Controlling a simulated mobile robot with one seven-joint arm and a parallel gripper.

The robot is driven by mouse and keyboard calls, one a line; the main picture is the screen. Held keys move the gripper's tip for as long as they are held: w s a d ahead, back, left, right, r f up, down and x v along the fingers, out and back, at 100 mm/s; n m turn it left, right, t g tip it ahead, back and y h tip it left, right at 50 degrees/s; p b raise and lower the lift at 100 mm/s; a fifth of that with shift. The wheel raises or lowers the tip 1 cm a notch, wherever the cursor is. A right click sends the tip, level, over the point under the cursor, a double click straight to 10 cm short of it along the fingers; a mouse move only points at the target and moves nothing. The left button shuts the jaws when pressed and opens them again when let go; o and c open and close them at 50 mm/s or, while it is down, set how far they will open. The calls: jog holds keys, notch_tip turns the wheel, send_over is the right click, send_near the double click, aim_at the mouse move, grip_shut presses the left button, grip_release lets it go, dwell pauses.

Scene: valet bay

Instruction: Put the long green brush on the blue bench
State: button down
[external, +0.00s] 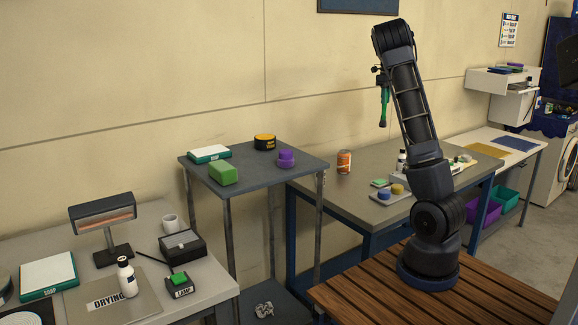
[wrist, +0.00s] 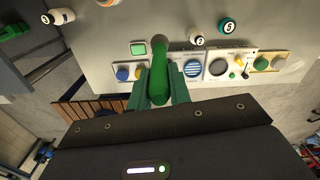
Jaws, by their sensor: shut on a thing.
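The long green brush (external: 384,107) hangs upright from my gripper (external: 382,82), high in the air. In the wrist view the green brush (wrist: 158,78) lies between the two fingers (wrist: 158,97), which are shut on it. The blue bench (external: 332,191) has a grey top and blue legs. It stands behind my arm's base, in the middle right of the external view. The brush is well above the bench and apart from it. In the wrist view the bench's grey top (wrist: 115,35) shows below the brush.
The bench's left front is clear. A dark stand (external: 240,162) with several items is left of the bench.

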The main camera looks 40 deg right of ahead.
notch_tip(320, 180, down, 23)
jog(key=shift+f, duration=0.15)
dwell(0.6)
jog(key=c, duration=1.3)
grip_release()
jog(key=shift+f, duration=0.1)
